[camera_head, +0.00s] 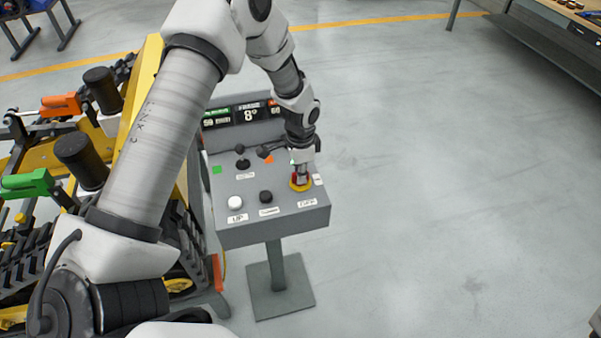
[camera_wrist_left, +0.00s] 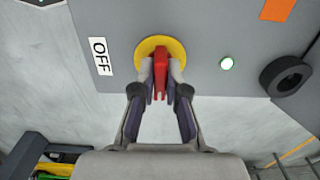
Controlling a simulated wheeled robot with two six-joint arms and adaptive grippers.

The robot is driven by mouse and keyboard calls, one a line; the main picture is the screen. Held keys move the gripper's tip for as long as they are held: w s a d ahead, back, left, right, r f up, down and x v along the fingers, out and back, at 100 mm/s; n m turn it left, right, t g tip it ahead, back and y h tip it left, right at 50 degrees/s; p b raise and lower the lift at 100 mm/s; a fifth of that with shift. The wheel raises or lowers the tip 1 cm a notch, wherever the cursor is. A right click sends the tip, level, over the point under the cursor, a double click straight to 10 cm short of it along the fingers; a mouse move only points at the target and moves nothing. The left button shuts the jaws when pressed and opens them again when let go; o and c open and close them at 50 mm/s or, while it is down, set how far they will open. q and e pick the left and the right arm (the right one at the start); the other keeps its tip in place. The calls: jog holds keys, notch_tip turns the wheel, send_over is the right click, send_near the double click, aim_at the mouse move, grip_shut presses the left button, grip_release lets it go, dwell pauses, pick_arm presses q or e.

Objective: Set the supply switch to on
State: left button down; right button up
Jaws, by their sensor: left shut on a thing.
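The supply switch is a red handle (camera_wrist_left: 160,68) on a round yellow plate (camera_wrist_left: 150,44) in the left wrist view. In the head view its yellow plate (camera_head: 300,187) sits at the right of the grey console top. My left gripper (camera_head: 301,175) is over it and hides part of the handle. In the left wrist view my left gripper (camera_wrist_left: 160,82) has its fingers on both sides of the red handle, shut on it. A white OFF label (camera_wrist_left: 101,57) lies left of the plate there. My right gripper is in neither view.
The grey console (camera_head: 270,228) stands on a post. It carries a white button (camera_head: 235,202), a black button (camera_head: 266,196), black levers (camera_head: 243,163) and a display (camera_head: 250,114). A yellow tracked machine stands left; open floor lies right.

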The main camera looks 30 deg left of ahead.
pick_arm(q)
jog(key=shift+s+f, duration=0.1)
jog(key=shift+s, duration=0.05)
jog(key=c, duration=1.2)
grip_release()
notch_tip(320, 180, up, 12)
